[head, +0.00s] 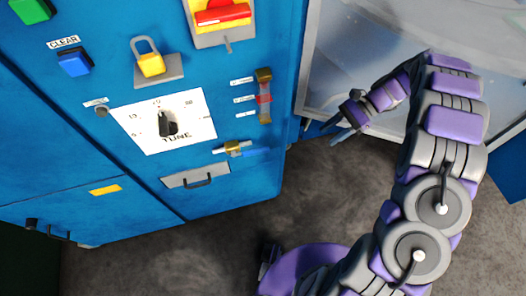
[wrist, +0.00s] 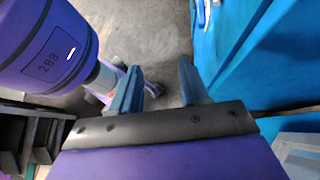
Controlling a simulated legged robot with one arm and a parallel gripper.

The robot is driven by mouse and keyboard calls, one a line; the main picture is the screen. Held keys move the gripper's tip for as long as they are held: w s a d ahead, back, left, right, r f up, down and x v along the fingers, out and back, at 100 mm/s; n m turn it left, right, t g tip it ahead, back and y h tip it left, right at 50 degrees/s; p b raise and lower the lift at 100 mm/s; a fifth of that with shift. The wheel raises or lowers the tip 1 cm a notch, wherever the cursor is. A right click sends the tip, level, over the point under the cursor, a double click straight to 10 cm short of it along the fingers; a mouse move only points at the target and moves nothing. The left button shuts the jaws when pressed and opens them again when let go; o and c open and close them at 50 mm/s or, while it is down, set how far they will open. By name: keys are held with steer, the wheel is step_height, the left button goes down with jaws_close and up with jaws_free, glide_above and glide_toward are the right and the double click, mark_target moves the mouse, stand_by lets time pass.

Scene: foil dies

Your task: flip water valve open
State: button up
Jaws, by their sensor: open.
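The water valve (head: 234,148) is a small brass fitting with pale and blue parts, low on the front of the blue cabinet in the head view. A blue bar extends right from it; whether this is its handle is hard to tell. A small white and blue piece (wrist: 203,12) at the top of the wrist view may be the same valve. My gripper (head: 326,131) is open and empty, right of the valve and apart from it, beyond the cabinet's right edge. Its two blue-grey fingers (wrist: 158,86) are spread in the wrist view.
The blue cabinet (head: 235,185) also carries a TUNE dial (head: 167,123), a yellow padlock (head: 150,64), a red handle (head: 222,13), a sight gauge (head: 264,97) and a drawer-like handle (head: 197,181). A clear panel (head: 350,40) stands behind my arm. Grey floor is open below.

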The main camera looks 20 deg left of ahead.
steer(key=w+a+f+m+g+y, duration=0.1)
steer(key=w+a+f+y, duration=0.2)
steer(key=a+f, duration=0.45)
steer(key=g+y, duration=0.1)
steer(key=y, duration=0.3)
glide_toward(259, 150)
steer(key=shift+m, duration=0.3)
steer(key=x, duration=0.3)
steer(key=b+x, duration=0.1)
steer(key=x, duration=0.2)
steer(key=b+x, duration=0.1)
steer(key=x, duration=0.3)
steer(key=shift+f, duration=0.4)
steer(key=shift+s+a+f, duration=0.1)
steer(key=shift+s+a, duration=0.05)
steer(key=shift+a, duration=0.45)
steer(key=shift+d, duration=0.25)
steer(key=c, duration=0.4)
jaws_close()
